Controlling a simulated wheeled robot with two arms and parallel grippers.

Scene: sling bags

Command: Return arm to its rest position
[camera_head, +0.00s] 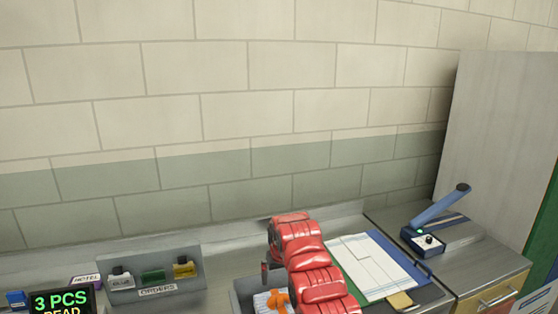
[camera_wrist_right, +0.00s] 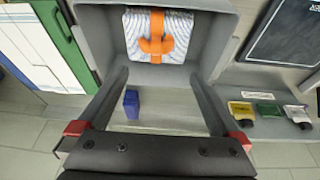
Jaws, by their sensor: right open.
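My right arm (camera_head: 312,265), with red covers, reaches over the bench in the head view. Its gripper is mostly hidden behind the arm there. In the right wrist view my right gripper (camera_wrist_right: 158,78) is open, its two dark fingers wide apart with nothing held between them. Beyond the fingertips is a grey bin (camera_wrist_right: 226,25) holding a white striped bundle (camera_wrist_right: 180,24) with an orange strap (camera_wrist_right: 156,42). A small blue object (camera_wrist_right: 131,104) shows between the fingers, apart from both. My left gripper is not in view.
An orders rack (camera_head: 155,270) with small coloured items stands left of the bin. A blue clipboard with white paper (camera_head: 370,262) lies to the right. A blue-handled lever device (camera_head: 435,225) stands on the right cabinet. A digital display (camera_head: 62,302) is at lower left.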

